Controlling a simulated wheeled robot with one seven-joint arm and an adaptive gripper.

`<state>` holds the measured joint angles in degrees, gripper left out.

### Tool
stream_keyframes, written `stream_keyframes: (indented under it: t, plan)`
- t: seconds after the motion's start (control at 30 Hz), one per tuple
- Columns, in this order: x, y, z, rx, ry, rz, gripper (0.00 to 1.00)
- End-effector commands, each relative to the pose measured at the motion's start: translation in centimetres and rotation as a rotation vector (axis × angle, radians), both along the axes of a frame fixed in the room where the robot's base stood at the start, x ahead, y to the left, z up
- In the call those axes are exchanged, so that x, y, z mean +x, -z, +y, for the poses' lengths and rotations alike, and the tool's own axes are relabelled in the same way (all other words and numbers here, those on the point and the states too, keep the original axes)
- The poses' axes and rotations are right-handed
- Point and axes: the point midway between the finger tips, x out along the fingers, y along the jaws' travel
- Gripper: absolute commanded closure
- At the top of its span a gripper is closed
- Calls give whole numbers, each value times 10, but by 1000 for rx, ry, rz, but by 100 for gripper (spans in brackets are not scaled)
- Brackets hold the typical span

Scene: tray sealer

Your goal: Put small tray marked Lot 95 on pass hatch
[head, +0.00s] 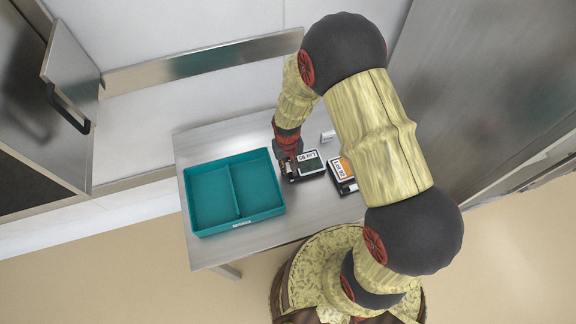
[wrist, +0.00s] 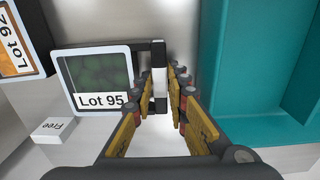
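The small tray marked Lot 95 (head: 310,164) lies on the steel table, dark green inside with a pale rim and a white label. It also shows in the wrist view (wrist: 95,75), with a black-and-white grip piece on its right side. My gripper (wrist: 165,88) is at that side, its fingers apart on either side of the grip piece. I see no clear contact. In the head view my gripper (head: 289,160) is at the tray's left end, between it and the teal bin. I cannot tell for certain which surface is the pass hatch.
A teal two-compartment bin (head: 237,224) stands left on the table (head: 205,250). An orange tray marked Lot 92 (head: 343,172) sits close right of Lot 95. A small Free marker (wrist: 58,130) is nearby. A panel with a black handle (head: 70,112) stands at far left.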

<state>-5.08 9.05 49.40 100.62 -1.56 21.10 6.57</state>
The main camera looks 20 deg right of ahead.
Motion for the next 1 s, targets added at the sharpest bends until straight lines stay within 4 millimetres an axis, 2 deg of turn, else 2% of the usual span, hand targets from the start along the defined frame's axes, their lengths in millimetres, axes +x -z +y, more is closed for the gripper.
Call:
stream_keyframes:
  t: [0.23,0.5,0.63,0.77,1.0]
  plan:
    - [0,0,0,0,0,0,69]
    - [0,-1,0,0,0,0,69]
    - [1,-7,0,0,0,-2,69]
    - [1,-27,0,0,0,-3,69]
    - [1,-77,1,1,0,-4,69]
